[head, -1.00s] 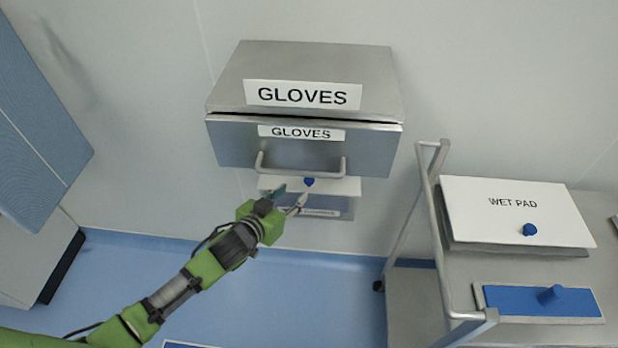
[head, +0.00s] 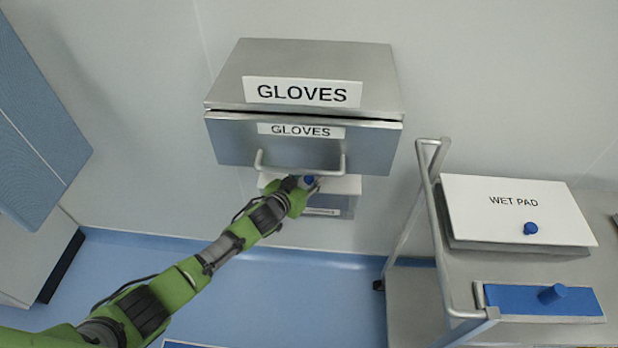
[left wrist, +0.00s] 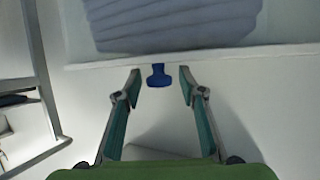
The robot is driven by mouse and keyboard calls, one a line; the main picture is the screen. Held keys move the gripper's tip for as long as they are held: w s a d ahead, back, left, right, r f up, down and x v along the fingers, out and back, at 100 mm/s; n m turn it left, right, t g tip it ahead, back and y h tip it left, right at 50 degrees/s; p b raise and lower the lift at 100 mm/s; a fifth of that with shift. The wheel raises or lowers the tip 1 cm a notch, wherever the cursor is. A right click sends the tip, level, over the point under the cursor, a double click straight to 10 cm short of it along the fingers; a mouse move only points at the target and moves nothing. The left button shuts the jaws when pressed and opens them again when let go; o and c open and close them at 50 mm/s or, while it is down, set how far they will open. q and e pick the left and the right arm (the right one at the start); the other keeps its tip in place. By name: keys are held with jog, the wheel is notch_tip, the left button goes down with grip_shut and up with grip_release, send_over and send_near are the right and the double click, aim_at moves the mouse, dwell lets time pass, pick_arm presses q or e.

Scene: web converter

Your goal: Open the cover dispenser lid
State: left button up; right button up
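The cover dispenser (head: 343,187) is a small wall box with a white lid, below the gloves dispenser. Its blue knob (head: 309,180) also shows in the left wrist view (left wrist: 158,76). My left gripper (left wrist: 158,78) is open, with one finger on each side of the knob and a gap visible on both sides. In the head view my left gripper (head: 308,183) is at the lid's front and hides part of the box. Folded blue material (left wrist: 170,22) shows inside the box in the wrist view. My right gripper is not in view.
The metal gloves dispenser (head: 300,100) with its bar handle (head: 300,170) hangs just above my left gripper. A cart (head: 432,220) at the right carries a wet pad box (head: 515,208) and a blue-lidded box (head: 520,298). Blue floor (head: 310,290) lies clear below.

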pick_arm(q)
grip_shut()
jog(key=shift+r, duration=0.1)
jog(key=shift+w+d+r+p, duration=0.1)
jog(key=shift+w+r+p, duration=0.3)
jog(key=shift+r, duration=0.3)
jog(key=shift+w+a+r+p, duration=0.1)
jog(key=shift+w+r+p, duration=0.15)
jog(key=shift+r+p, duration=0.4)
jog(key=shift+w+d+r+p, duration=0.1)
jog(key=shift+w+r+p, duration=0.25)
jog(key=shift+r, duration=0.45)
jog(key=shift+w+r, duration=0.5)
jog(key=shift+r, duration=0.05)
jog(key=shift+w+r+p, duration=0.3)
jog(key=shift+w+r, duration=0.4)
jog(key=shift+w, duration=0.1)
